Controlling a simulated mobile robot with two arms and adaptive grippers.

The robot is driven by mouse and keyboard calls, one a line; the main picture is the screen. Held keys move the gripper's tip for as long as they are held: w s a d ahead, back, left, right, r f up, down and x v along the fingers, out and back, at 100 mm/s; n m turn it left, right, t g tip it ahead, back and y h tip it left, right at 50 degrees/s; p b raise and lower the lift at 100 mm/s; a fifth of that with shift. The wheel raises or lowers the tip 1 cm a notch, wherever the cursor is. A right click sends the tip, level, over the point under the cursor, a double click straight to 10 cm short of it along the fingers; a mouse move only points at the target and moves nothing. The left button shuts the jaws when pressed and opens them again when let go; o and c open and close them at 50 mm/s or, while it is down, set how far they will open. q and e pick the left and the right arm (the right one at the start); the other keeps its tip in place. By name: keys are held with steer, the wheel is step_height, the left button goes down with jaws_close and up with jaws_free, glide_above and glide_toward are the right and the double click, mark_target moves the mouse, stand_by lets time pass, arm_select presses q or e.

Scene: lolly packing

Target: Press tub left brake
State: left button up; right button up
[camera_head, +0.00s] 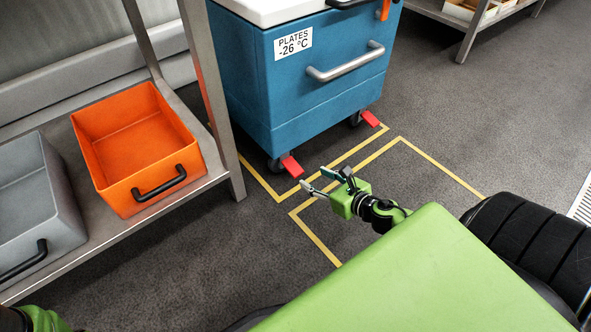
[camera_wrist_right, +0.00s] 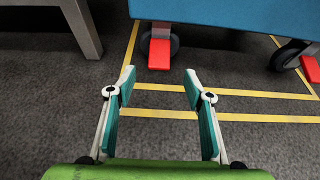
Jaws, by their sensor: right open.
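The blue tub (camera_head: 290,85) with a "PLATES -26 °C" label stands on castors on the floor. Its left brake is a red pedal (camera_head: 292,167) at the near left castor. In the right wrist view this left brake (camera_wrist_right: 159,55) is ahead, between the finger directions and a little left of centre. A second red pedal (camera_head: 370,118) is at the right castor; it also shows in the right wrist view (camera_wrist_right: 310,68). My right gripper (camera_head: 324,181) is open and empty, low over the floor, short of the left brake and apart from it. My left gripper is not visible.
Yellow floor lines (camera_head: 350,155) run around the tub and in front of it. A metal shelf (camera_head: 200,190) at the left holds an orange crate (camera_head: 165,190) and a grey crate (camera_head: 60,240); its leg stands left of the tub. Open floor lies to the right.

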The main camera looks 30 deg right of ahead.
mark_target(294, 167)
steer(key=b+x, duration=0.4)
steer(key=x, duration=0.5)
steer(key=shift+w+f, duration=0.15)
steer(key=shift+w, duration=0.05)
steer(key=shift+b+x, duration=0.35)
steer(key=shift+x, duration=0.5)
steer(key=shift+a, duration=0.1)
steer(key=shift+c, duration=0.3)
jaws_close()
